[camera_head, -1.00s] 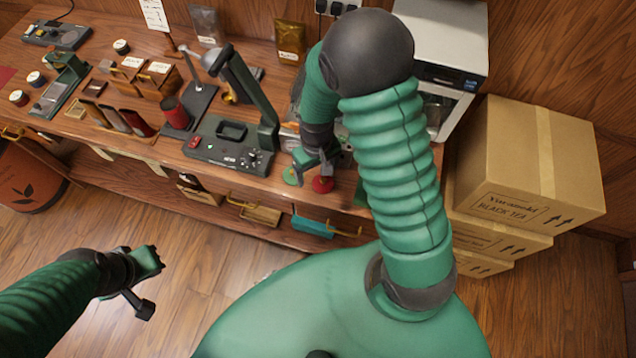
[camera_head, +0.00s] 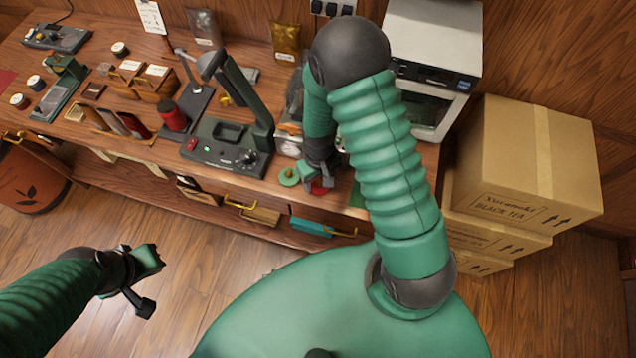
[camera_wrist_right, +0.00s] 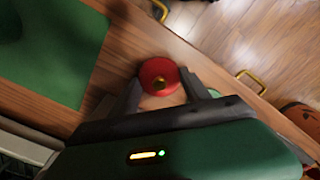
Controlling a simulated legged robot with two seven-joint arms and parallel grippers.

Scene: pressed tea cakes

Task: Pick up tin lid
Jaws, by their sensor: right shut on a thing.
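The red tin lid (camera_head: 319,188) is near the front edge of the wooden counter in the head view, mostly covered by my right gripper (camera_head: 314,181). In the right wrist view the lid (camera_wrist_right: 158,70) is a round red disc with a small gold knob. It sits between the two fingers of my right gripper (camera_wrist_right: 160,92), which is shut on it. I cannot tell whether the lid is clear of the counter. My left gripper (camera_head: 150,284) is open and empty above the floor, away from the counter.
A small green disc (camera_head: 289,177) lies just left of the lid. A dark device with an upright arm (camera_head: 226,149) stands farther left. A white oven-like machine (camera_head: 430,60) is behind, and cardboard boxes (camera_head: 520,160) are stacked right.

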